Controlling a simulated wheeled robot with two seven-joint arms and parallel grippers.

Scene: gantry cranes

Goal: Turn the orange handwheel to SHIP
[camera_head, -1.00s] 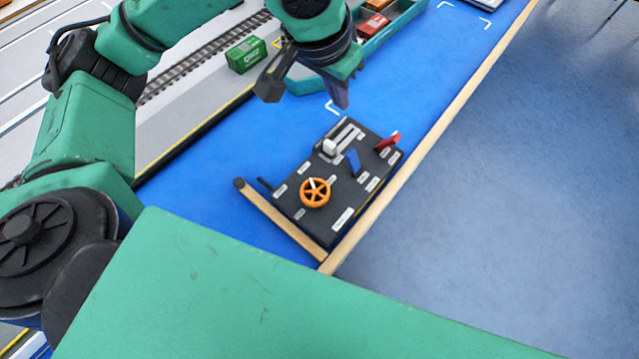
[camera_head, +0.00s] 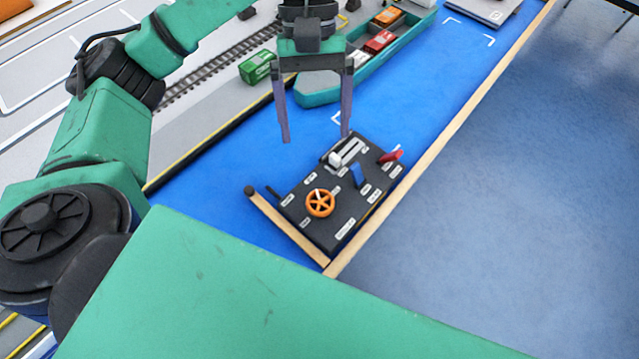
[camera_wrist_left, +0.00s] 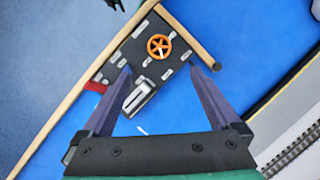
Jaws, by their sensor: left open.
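The orange handwheel (camera_head: 320,203) sits on the near left part of a black control panel (camera_head: 322,241). A white mark shows on the wheel, and small white labels lie around it, too small to read. My left gripper (camera_head: 315,138) is open and empty, above and beyond the far left side of the panel, apart from the wheel. My right gripper is not in view.
The panel also carries a white lever (camera_head: 338,158), a blue lever (camera_head: 357,175) and a red lever (camera_head: 391,155). Wooden rails (camera_head: 292,232) edge its corner. A teal ship (camera_head: 325,96) with containers and a green container (camera_head: 257,67) stand farther back.

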